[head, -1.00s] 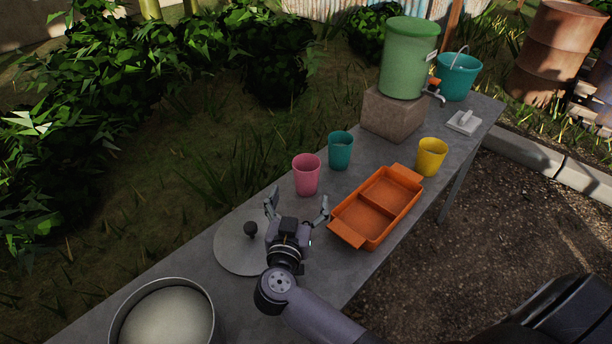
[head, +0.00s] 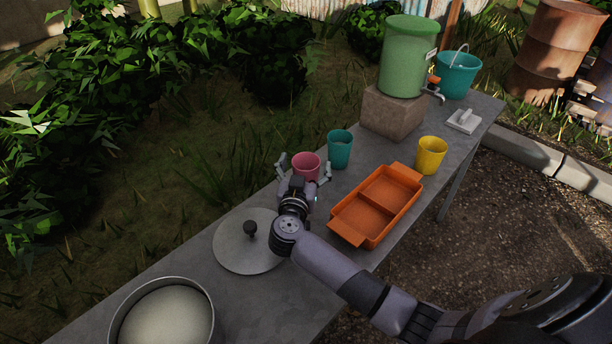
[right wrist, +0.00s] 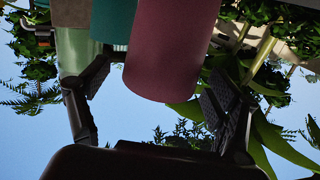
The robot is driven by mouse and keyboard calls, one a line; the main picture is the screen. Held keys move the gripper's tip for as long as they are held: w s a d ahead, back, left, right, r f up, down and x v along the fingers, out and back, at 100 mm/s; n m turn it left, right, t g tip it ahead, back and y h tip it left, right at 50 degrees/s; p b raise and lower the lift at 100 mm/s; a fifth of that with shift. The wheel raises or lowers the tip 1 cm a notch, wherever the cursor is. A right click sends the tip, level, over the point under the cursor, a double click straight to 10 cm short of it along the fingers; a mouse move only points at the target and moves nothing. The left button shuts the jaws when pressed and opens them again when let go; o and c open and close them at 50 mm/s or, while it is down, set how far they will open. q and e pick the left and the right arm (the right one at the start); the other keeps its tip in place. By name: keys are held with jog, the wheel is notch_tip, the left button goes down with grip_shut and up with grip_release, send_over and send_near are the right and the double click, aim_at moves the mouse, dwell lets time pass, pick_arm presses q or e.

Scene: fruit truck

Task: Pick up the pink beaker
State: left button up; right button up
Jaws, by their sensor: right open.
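The pink beaker (head: 306,164) stands upright on the grey table, partly hidden behind my right gripper (head: 304,172) in the head view. The gripper is open, with one finger on each side of the beaker's lower part. In the right wrist view the beaker (right wrist: 172,45) appears upside down and large, between and beyond the two open fingers (right wrist: 160,100). Gaps show on both sides, so the fingers do not look closed on it. My left gripper is not in view.
A teal beaker (head: 340,150) stands close to the right of the pink one. An orange divided tray (head: 349,238), a yellow beaker (head: 431,155), a round lid (head: 240,258) and a large pot (head: 118,322) also stand on the table. A green dispenser (head: 408,60) sits on a block (head: 391,112).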

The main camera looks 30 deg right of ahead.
jog(key=shift+c, duration=0.4)
jog(key=c, duration=1.2)
